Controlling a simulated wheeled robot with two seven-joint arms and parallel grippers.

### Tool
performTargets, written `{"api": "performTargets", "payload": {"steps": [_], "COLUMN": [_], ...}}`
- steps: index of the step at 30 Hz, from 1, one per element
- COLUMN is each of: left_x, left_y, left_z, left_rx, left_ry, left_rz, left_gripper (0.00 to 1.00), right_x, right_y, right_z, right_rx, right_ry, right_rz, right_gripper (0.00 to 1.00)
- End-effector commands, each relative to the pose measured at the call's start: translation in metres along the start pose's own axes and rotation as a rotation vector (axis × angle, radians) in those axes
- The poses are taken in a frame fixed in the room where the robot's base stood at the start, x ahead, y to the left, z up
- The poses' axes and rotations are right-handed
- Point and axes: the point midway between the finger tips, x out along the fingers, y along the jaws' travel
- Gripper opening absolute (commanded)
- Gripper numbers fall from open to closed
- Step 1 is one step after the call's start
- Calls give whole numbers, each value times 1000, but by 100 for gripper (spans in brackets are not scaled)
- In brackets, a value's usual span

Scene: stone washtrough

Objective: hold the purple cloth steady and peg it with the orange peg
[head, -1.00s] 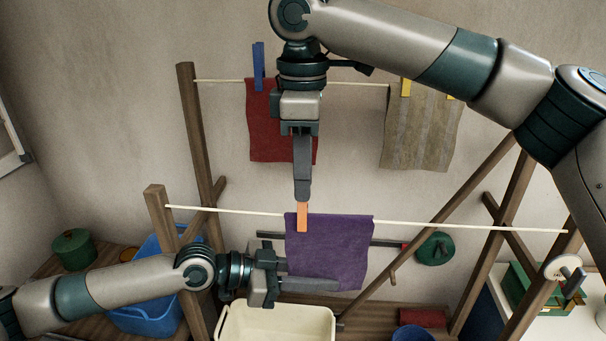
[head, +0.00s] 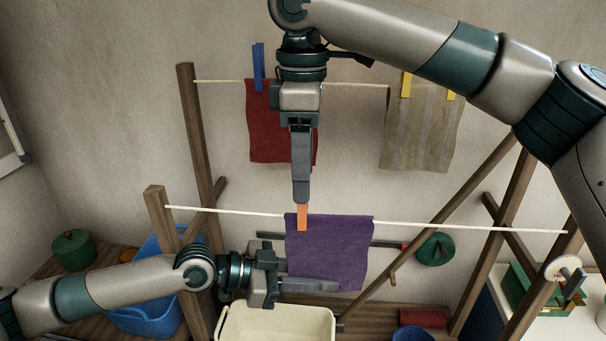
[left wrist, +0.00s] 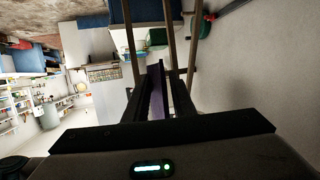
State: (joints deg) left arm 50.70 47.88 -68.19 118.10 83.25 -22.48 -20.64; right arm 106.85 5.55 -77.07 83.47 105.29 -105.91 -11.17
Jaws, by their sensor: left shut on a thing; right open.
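The purple cloth (head: 335,245) hangs over the front line, with the orange peg (head: 302,220) upright on its top left corner, across the line. My left gripper (head: 325,286) is shut on the purple cloth near its lower edge, coming in from the left; one finger shows in front, and the cloth hides the other. In the left wrist view the purple cloth (left wrist: 157,103) shows as a narrow strip at the fingers. My right gripper (head: 302,196) points straight down with its tips at the top of the orange peg; it is open, though the gap between its fingers is hard to see.
The front line (head: 450,226) runs between wooden posts. Behind, a red cloth (head: 265,130) and a striped beige cloth (head: 420,130) hang on the rear line. A cream basin (head: 275,325) stands below the purple cloth, a blue tub (head: 150,318) to its left. The front line's right part is free.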

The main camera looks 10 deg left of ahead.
Motion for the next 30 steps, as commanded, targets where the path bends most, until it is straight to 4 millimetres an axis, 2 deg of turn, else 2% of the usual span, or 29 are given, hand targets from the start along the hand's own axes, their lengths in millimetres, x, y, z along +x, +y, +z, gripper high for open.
{"api": "performTargets", "payload": {"steps": [30], "left_x": [0], "left_y": [0], "left_z": [0], "left_rx": [-1], "left_ry": [0], "left_rz": [-1], "left_gripper": [11], "right_x": [-66], "right_y": [0], "right_z": [0], "right_rx": [0], "right_ry": [0], "right_rz": [0], "right_gripper": [53]}}
